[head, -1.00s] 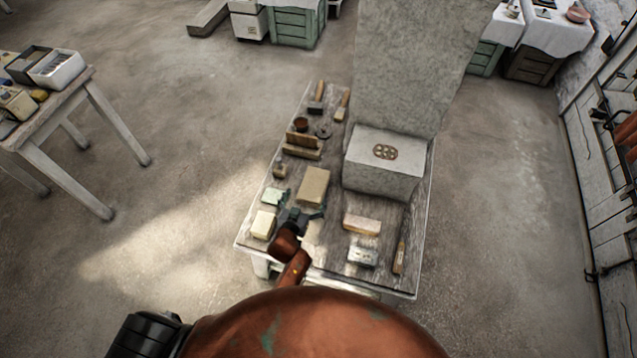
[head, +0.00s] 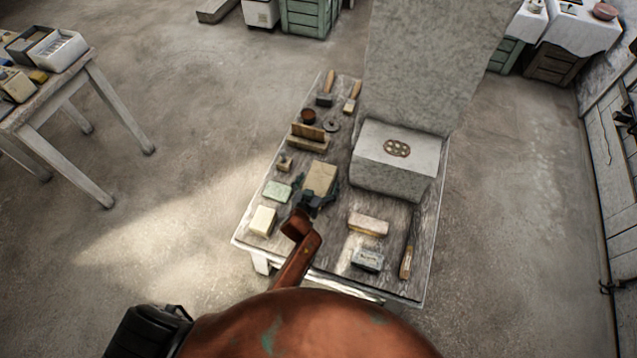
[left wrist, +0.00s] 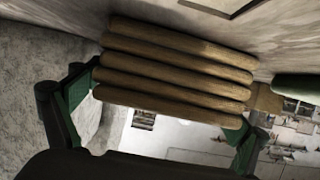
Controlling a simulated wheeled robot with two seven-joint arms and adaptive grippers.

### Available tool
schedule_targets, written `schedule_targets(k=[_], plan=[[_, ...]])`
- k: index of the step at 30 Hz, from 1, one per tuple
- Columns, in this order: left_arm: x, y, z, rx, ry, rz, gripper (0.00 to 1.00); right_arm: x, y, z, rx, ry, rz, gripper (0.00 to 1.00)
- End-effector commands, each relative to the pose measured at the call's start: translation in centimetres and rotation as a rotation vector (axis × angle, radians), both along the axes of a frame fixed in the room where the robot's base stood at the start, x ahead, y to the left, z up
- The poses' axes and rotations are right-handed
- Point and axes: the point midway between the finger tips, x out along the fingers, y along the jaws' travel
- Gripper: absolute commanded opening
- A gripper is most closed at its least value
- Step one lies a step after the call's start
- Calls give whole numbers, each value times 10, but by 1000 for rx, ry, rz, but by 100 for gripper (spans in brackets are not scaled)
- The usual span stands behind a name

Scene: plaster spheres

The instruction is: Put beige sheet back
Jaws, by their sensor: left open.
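A beige stack (head: 321,176) lies flat on the worn wooden table. In the left wrist view the beige stack (left wrist: 175,70) shows as several thick layers with rounded edges, so I cannot single out one sheet. My left gripper (head: 317,199) is at the near end of the stack, with its arm reaching in from below. In the left wrist view the green fingers of my left gripper (left wrist: 172,98) are spread apart, one at each side of the stack. Whether they touch it is not clear. My right gripper is not in view.
The wooden table (head: 330,235) also bears a cream block (head: 263,221), a pale green block (head: 278,191), a pinkish-beige block (head: 368,224) and a small tin (head: 367,260). A large grey stone block (head: 398,160) stands to the right of the stack. Bare floor surrounds the table.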

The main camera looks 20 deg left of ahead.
Motion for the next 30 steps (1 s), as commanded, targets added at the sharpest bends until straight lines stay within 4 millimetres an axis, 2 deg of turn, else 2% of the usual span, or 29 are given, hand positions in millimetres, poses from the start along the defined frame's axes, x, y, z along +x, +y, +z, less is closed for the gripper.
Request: schedule_targets(k=[8,30], plan=[[2,1,0,-1,0,1,92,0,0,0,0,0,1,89],[2,2,-1,0,0,2,41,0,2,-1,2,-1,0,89]])
